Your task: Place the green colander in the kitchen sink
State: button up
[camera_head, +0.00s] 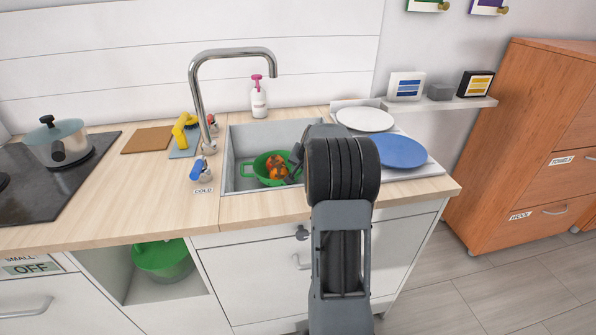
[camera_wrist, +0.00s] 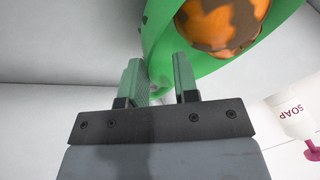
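The green colander (camera_head: 258,170) is inside the kitchen sink (camera_head: 240,141), with an orange, brown-patched round thing (camera_head: 277,168) in it. In the wrist view, the colander's green wall (camera_wrist: 155,35) curves down to between my fingertips, with the patched thing (camera_wrist: 222,22) inside it. My gripper (camera_wrist: 158,75) is at the colander's rim, its two fingers apart with a visible gap. I cannot tell whether either finger touches the rim. In the head view my arm hides the right part of the sink and most of my gripper (camera_head: 296,158).
A tall faucet (camera_head: 198,90) stands behind the sink's left side. A soap bottle (camera_head: 259,101) stands behind the sink. A white plate (camera_head: 365,119) and a blue plate (camera_head: 398,151) lie to the right. A pot (camera_head: 58,148) sits on the stove; a green vessel (camera_head: 162,262) is in the open cabinet.

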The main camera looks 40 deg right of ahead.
jog(key=v, duration=0.9)
jog(key=shift+p, duration=0.4)
jog(key=shift+a+r, duration=0.1)
jog(key=s+a+r+n+p, duration=0.1)
jog(key=s+a+r+p, duration=0.1)
jog(key=a, duration=0.3)
jog(key=s+a+r+n+p, duration=0.2)
jog(key=a+r+p, duration=0.1)
jog(key=a, duration=0.3)
jog(key=s+a+r+n+g+y+p, duration=0.1)
jog(key=s+a+r+n+p, duration=0.1)
jog(key=a, duration=0.4)
notch_tip(320, 180, up, 2)
jog(key=shift+r+p, duration=0.15)
jog(key=shift+p, duration=0.3)
jog(key=s+a+r+n+g+p, duration=0.1)
jog(key=s+a+r+n+p, duration=0.1)
jog(key=s+a+n+p, duration=0.4)
jog(key=s+a, duration=0.5)
jog(key=s, duration=0.2)
jog(key=shift+r+g, duration=0.2)
jog(key=shift+g, duration=0.1)
jog(key=shift+a, duration=0.15)
